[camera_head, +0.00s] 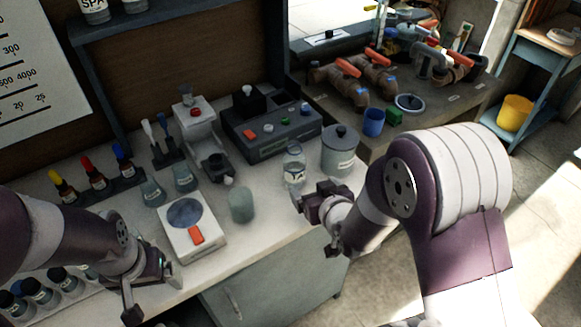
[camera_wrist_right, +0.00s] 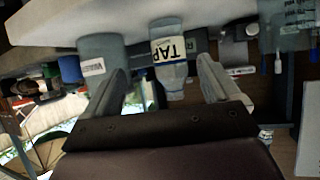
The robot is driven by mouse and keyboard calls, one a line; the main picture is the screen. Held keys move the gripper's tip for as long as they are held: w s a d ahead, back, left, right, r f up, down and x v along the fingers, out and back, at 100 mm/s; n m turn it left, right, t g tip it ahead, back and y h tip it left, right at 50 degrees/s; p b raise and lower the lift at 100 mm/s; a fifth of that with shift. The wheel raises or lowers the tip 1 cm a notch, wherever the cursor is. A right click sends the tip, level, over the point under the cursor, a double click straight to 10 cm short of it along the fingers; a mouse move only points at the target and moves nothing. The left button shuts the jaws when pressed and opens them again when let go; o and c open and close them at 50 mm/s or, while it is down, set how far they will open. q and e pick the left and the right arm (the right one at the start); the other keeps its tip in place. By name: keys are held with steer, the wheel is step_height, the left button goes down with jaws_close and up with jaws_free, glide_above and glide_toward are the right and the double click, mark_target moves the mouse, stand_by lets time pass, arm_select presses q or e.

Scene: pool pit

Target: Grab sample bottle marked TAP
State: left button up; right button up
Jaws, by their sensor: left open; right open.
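The sample bottle marked TAP (camera_head: 293,166) is a clear bottle with a white label, standing upright on the white counter (camera_head: 262,226). In the right wrist view the TAP bottle (camera_wrist_right: 169,60) appears upside down, its label readable, in line with the gap between the fingers. My right gripper (camera_head: 305,205) is open and empty at the counter's front edge, just in front of the bottle. Its two fingers (camera_wrist_right: 160,92) also show in the right wrist view. My left gripper (camera_head: 148,287) is open and empty over the counter's left front.
A grey lidded canister (camera_head: 340,150) stands close right of the bottle. A greenish cup (camera_head: 242,205) and a scale (camera_head: 190,228) are to its left. A dark control box (camera_head: 272,128) is behind. Dropper bottles (camera_head: 93,176) stand further left.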

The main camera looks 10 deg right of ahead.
mark_target(292, 147)
steer(key=shift+t, duration=0.6)
steer(key=w+a, duration=0.1)
steer(key=w, duration=0.3)
steer(key=w+f+p, duration=0.1)
steer(key=w, duration=0.2)
steer(key=w+a, duration=0.1)
steer(key=w, duration=0.3)
steer(key=shift+w+a+f, duration=0.25)
steer(key=shift+w+a, duration=0.05)
steer(key=shift+w, duration=0.05)
steer(key=shift+w+d+f, duration=0.1)
steer(key=shift+w+f, duration=0.2)
steer(key=shift+w, duration=0.1)
steer(key=shift+s+r, duration=0.1)
steer(key=c, duration=1.1)
steer(key=shift+r, duration=0.1)
steer(key=shift+c, duration=0.2)
steer(key=shift+r, duration=0.55)
step_height(292, 147, up, 3)
steer(key=shift+f, duration=0.1)
steer(key=s+d+r, duration=0.7)
steer(key=s, duration=0.2)
